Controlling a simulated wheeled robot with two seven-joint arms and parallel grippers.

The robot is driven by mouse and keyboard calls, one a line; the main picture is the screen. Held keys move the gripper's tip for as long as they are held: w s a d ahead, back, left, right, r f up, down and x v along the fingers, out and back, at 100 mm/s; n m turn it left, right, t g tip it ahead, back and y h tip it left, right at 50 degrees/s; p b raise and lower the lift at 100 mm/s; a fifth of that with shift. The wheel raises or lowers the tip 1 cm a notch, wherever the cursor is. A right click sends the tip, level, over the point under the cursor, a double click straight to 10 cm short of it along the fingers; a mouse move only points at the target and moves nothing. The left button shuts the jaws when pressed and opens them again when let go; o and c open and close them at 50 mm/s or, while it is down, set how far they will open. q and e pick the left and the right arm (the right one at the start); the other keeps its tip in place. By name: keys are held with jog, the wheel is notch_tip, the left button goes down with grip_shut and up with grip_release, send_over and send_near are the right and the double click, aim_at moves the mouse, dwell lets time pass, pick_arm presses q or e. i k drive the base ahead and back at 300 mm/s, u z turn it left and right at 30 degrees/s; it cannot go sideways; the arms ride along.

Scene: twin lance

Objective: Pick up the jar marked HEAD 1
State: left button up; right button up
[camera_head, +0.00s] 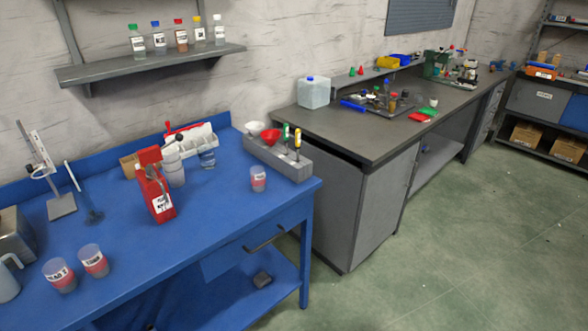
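A clear jar with red contents (60,277) stands upright on the blue workbench (215,215), near its front left. Its white label seems to read HEAD with a mark after it that is hard to make out. A similar jar (94,261) stands just to its right, with a label too small to read surely. A third such jar (258,179) stands near the bench's right end, its label unreadable. Neither of my grippers shows in the head view.
A red can (157,195), a pale bottle (174,168) and a grey tool holder (285,158) stand farther back. A metal stand (60,205) and a pale jug (8,285) are at the left. The bench's middle front is clear.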

aim_at(258, 179)
jog(key=u, duration=0.2)
jog(key=i, duration=0.8)
jog(key=u, duration=0.6)
